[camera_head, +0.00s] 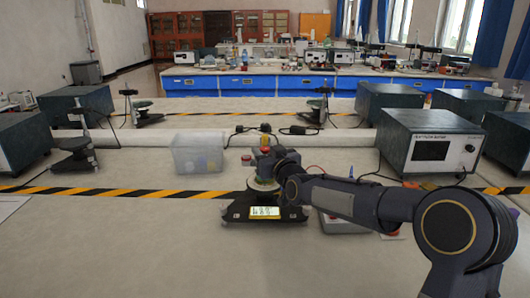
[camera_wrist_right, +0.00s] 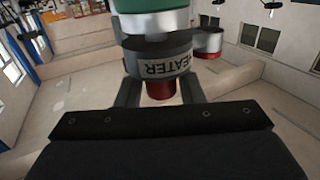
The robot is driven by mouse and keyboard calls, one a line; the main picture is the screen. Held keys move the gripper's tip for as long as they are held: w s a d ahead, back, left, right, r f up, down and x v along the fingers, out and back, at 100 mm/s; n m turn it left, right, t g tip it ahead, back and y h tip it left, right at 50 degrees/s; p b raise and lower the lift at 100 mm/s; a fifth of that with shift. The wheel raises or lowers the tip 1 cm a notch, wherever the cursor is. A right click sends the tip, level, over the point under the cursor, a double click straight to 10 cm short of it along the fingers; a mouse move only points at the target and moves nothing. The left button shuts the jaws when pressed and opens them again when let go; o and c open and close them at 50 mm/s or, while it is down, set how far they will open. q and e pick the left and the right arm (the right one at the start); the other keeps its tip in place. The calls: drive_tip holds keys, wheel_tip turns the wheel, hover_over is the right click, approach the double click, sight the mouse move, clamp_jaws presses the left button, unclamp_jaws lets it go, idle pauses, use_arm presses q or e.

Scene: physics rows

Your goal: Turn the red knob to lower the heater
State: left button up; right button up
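In the right wrist view, a dark round housing (camera_wrist_right: 160,56) carries a HEATER label that appears upside down. The red knob (camera_wrist_right: 161,89) sticks out below the label. My right gripper (camera_wrist_right: 160,94) has one finger on each side of the knob, with narrow gaps seeming to show between knob and fingers. In the head view, my right gripper (camera_head: 268,172) is at the dark device with a lit display (camera_head: 264,212). The knob cannot be made out there, as my wrist covers that area. My left gripper is not in view.
A clear plastic bin (camera_head: 197,153) stands left of the device. A dark-topped instrument box (camera_head: 431,146) stands to the right behind my arm. A grey box (camera_head: 342,224) lies partly under my forearm. The bench front is clear at left, beyond striped tape (camera_head: 130,193).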

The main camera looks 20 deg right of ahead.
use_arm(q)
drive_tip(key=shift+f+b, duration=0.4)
use_arm(e)
drive_tip(key=s+d, duration=0.1)
drive_tip(key=s, duration=0.6)
drive_tip(key=shift+s+d, duration=0.15)
drive_tip(key=shift+s, duration=0.25)
